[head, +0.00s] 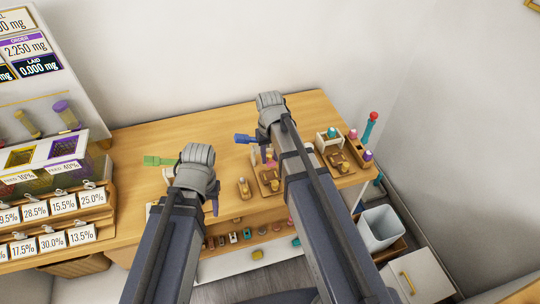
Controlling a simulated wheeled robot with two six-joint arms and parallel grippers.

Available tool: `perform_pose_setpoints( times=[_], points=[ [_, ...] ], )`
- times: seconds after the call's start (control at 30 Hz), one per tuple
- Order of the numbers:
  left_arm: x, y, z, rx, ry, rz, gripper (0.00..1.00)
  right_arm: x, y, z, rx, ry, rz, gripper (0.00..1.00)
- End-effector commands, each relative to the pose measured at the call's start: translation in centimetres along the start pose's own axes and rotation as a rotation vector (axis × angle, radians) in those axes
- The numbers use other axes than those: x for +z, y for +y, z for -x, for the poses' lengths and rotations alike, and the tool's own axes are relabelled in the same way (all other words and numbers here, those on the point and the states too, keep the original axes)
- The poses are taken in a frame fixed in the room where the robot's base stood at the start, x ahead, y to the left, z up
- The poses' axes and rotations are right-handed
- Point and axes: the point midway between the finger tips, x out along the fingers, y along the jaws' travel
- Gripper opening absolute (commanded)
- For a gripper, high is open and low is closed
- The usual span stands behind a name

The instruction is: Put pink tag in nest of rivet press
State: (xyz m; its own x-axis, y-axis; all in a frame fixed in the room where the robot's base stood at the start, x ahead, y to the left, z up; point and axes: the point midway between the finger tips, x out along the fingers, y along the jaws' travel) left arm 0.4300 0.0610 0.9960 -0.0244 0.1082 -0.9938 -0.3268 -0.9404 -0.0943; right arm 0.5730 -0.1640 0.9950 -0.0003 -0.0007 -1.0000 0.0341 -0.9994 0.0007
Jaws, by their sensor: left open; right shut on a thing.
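My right gripper (268,160) is over the middle of the wooden bench, among small wooden fixtures. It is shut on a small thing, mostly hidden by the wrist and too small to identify. I cannot make out the pink tag for certain. My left gripper (212,204) is open, low near the bench's front edge, largely behind its own wrist. A blue lever (245,138) shows left of the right wrist and a green lever (160,161) left of the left wrist. They look like press handles, but my arms hide what they belong to. I cannot tell which is the rivet press.
A wooden fixture with a white frame (326,138) and small coloured pieces stands at right, beside a red-topped teal lever (370,127). A display rack with percentage cards (63,204) fills the left. Several coloured pieces line a shelf below the front edge. A white bin (381,230) stands on the right.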

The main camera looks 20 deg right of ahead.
Motion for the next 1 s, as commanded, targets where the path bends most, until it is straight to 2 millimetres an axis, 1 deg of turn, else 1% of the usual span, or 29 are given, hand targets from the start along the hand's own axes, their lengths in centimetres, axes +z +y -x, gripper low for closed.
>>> perform_pose_setpoints(
  times=[0.27,0.47,0.8,1.0],
  points=[
    [0.0,0.1,-0.5,0.000,0.000,0.000,0.50,0.0,0.0,-0.5,0.000,0.000,0.000,0.00],
    [-0.1,0.2,-1.7,0.000,0.000,0.001,0.50,0.0,0.0,-1.7,0.000,0.000,0.000,0.00],
    [-0.3,0.4,-4.5,0.000,0.000,0.001,0.50,0.0,0.0,-4.6,0.000,0.000,0.000,0.00],
    [-0.3,0.5,-5.0,0.000,0.000,0.001,0.50,0.0,0.0,-5.1,0.000,0.000,0.000,0.00]
  ],
)
